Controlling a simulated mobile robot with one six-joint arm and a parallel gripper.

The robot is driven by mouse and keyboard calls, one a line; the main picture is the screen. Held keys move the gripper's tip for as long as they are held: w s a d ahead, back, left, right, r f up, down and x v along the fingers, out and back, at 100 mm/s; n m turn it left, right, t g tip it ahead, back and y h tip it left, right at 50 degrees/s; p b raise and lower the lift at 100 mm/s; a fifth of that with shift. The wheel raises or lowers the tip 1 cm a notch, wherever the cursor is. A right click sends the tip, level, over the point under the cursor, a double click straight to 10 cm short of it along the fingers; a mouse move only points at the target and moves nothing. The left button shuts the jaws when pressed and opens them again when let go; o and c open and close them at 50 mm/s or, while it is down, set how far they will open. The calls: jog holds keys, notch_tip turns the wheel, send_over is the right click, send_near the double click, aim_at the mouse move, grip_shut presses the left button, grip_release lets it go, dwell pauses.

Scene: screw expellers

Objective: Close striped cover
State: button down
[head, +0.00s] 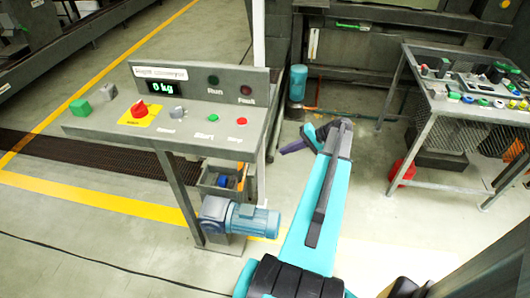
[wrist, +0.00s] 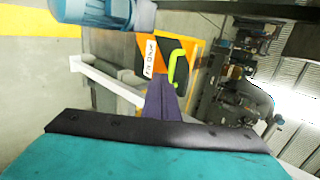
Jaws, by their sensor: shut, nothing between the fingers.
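I cannot tell whether these belong to the cover. My gripper (wrist: 162,85) shows purple fingers pointing at this panel; they are shut and empty. The fingertips overlap the panel's lower edge in the picture, and contact cannot be judged. In the head view, my gripper (head: 284,151) is right of the control desk, partly hidden by my arm.
The grey control desk (head: 97,124) has a red button (head: 139,109) and a "0 kg" display (head: 163,88). A blue-grey motor (head: 255,220) sits beneath it. A bench (head: 436,105) with small parts stands at right. Open floor (head: 370,205) lies between them.

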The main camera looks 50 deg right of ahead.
jog(key=shift+s+d+r+t, duration=0.15)
jog(key=shift+s+d+r, duration=0.25)
jog(key=shift+d, duration=0.2)
jog(key=shift+s+d+r+t, duration=0.15)
jog(key=shift+s+d+r, duration=0.15)
jog(key=shift+d+r, duration=0.25)
jog(key=shift+f, duration=0.1)
jog(key=w+r+p+x, duration=0.1)
jog(key=p+x, duration=0.1)
jog(key=x, duration=1.1)
jog(key=shift+w+a, duration=0.2)
jog(key=shift+a, duration=0.1)
jog(key=shift+r, duration=0.15)
